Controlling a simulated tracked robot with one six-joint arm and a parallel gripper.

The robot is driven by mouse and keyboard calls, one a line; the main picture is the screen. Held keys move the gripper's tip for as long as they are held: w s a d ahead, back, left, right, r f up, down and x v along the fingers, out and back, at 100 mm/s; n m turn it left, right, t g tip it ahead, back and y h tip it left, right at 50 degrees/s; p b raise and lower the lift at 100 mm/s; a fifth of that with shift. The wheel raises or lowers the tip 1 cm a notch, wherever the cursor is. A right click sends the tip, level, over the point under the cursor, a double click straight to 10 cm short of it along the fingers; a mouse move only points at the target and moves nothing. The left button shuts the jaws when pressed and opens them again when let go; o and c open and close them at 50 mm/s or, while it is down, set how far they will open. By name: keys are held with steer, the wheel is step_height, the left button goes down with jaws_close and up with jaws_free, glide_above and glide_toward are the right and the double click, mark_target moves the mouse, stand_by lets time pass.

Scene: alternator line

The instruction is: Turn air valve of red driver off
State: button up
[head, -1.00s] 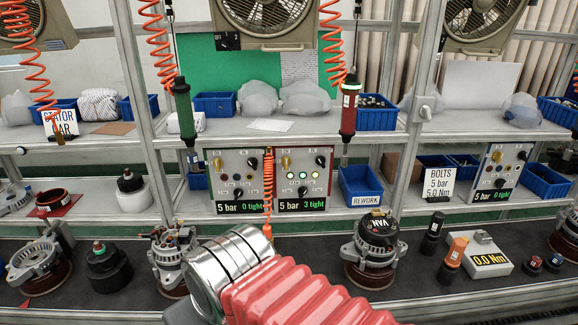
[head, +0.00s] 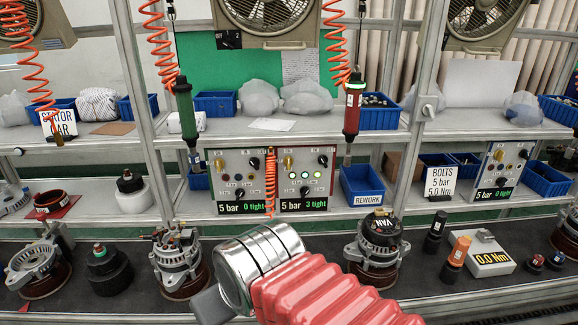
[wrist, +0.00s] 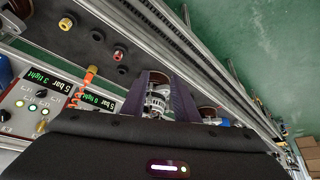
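The red driver (head: 353,103) hangs upright from an orange coiled hose at the centre right. Below it is a control panel (head: 318,187) reading "5 bar 3 tight". Its yellow valve knob (head: 288,163) sits at the upper left, beside a black knob (head: 322,160) and lit lamps. In the wrist view this panel appears upside down at the left, with the yellow knob (wrist: 42,126) low on it. My gripper (wrist: 160,78) is open, its two dark fingers apart, with an alternator visible beyond them. It is away from the panel and touches nothing that I can see.
The green driver (head: 184,112) hangs at the left over a similar panel (head: 237,188) reading "0 tight". An orange coiled hose (head: 270,180) hangs between the panels. A blue rework bin (head: 361,187) stands to the right. Alternators (head: 378,240) stand on the dark bench.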

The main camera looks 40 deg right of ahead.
steer(key=w+d+m+t+h, duration=0.25)
steer(key=w+d, duration=0.35)
steer(key=w, duration=0.3)
steer(key=w+d+m+t+h, duration=0.1)
steer(key=w+d+t, duration=0.2)
steer(key=w+d, duration=0.4)
steer(key=w+d+m+t+h, duration=0.1)
steer(key=d+h, duration=0.2)
steer(key=d, duration=0.5)
steer(key=w+d+r+m+t+h, duration=0.1)
steer(key=d+h, duration=0.3)
steer(key=d, duration=0.4)
steer(key=shift+w+d+r+m+t, duration=0.35)
steer(key=shift+w+m+t, duration=0.15)
steer(key=shift+m+t, duration=0.25)
